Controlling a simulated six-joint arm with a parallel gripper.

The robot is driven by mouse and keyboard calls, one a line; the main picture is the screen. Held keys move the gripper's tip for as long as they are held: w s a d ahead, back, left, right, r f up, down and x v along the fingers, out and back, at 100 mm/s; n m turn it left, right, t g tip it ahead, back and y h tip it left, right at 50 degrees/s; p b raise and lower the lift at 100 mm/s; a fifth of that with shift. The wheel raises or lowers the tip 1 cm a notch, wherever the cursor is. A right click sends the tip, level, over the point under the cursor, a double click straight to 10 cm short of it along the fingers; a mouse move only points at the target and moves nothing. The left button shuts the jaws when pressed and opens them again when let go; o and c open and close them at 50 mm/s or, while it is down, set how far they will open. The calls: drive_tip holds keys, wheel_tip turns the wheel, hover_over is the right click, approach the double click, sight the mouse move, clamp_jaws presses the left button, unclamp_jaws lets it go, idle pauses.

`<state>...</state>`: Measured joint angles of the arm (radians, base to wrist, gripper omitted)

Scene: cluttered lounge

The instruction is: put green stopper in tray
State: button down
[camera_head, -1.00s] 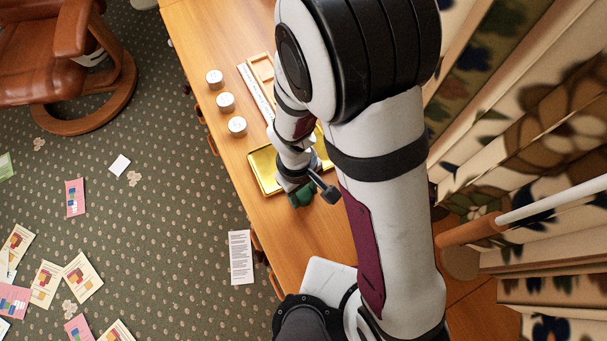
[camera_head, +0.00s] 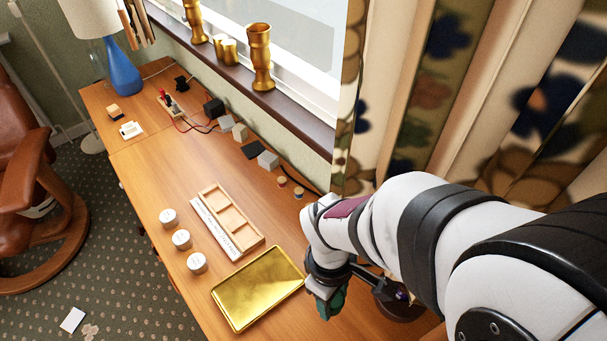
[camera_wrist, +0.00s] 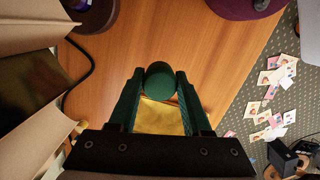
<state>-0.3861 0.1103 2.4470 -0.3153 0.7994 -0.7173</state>
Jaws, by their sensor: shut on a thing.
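My gripper (camera_head: 326,302) is beside the right edge of the shiny gold tray (camera_head: 256,290) on the wooden desk in the head view. The tray is empty. In the wrist view my gripper (camera_wrist: 160,84) has its dark green fingers closed on the round green stopper (camera_wrist: 161,78), held between the tips. A gold patch shows between the fingers there; I cannot tell for sure that it is the tray. In the head view the stopper cannot be told apart from the green fingers.
A wooden compartment holder (camera_head: 229,218) lies behind the tray. Several white-lidded round containers, one of them here (camera_head: 181,239), stand to the left. Small blocks and cables line the back by the windowsill. A dark round object (camera_head: 400,303) stands right of my gripper.

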drive_tip(key=w+a+r, duration=0.2)
drive_tip(key=w, duration=0.3)
hover_over(260, 288)
wheel_tip(260, 288, down, 7)
drive_tip(key=shift+w+r, duration=0.1)
drive_tip(key=shift+w, duration=0.05)
drive_tip(key=f, duration=0.4)
drive_tip(key=shift+a, duration=0.2)
drive_tip(key=shift+f, duration=0.2)
drive_tip(key=shift+c, duration=1.7)
unclamp_jaws()
